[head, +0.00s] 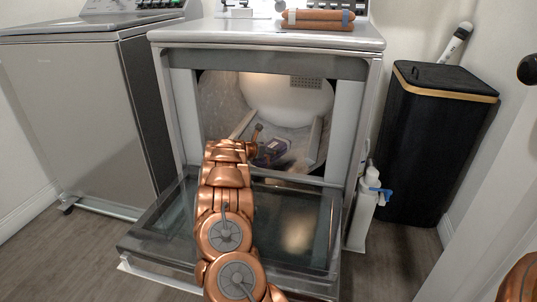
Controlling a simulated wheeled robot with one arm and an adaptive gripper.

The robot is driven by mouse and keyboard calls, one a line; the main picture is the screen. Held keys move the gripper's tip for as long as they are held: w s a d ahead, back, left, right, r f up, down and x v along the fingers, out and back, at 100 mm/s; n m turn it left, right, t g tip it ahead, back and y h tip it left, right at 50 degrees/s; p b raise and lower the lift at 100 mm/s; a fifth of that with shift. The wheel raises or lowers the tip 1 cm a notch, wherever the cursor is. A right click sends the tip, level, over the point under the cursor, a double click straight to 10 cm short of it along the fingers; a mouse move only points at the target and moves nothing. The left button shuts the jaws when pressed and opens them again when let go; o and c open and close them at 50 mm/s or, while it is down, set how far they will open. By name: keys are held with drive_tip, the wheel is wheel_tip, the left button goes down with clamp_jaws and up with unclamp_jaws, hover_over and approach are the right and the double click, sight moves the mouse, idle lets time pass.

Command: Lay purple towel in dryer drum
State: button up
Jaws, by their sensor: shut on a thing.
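The dryer (360,110) stands in the middle with its door (295,225) folded down and open. Its drum (225,100) is lit inside. My copper arm reaches over the door into the opening. My gripper (260,150) is inside the drum, low and near the middle, shut on the purple towel (273,151). The towel is a small dark purple bundle just right of the gripper, by the drum's lower part. My arm hides part of the gripper and the drum's lower left. I cannot tell whether the towel touches the drum floor.
A washer (85,100) stands at the left. A black hamper (432,140) and a white bottle (366,208) stand at the right. The open door sticks out low in front of the drum. A white door edge is at far right.

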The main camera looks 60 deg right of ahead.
drive_tip(key=shift+f, duration=0.6)
drive_tip(key=shift+f, duration=0.15)
drive_tip(key=shift+f+b, duration=0.3)
drive_tip(key=shift+b, duration=0.15)
drive_tip(key=shift+f, duration=0.2)
drive_tip(key=o, duration=1)
drive_tip(key=shift+a, duration=0.1)
drive_tip(key=shift+c, duration=0.2)
drive_tip(key=shift+o, duration=1.3)
drive_tip(key=shift+f, duration=0.25)
drive_tip(key=shift+s, duration=0.1)
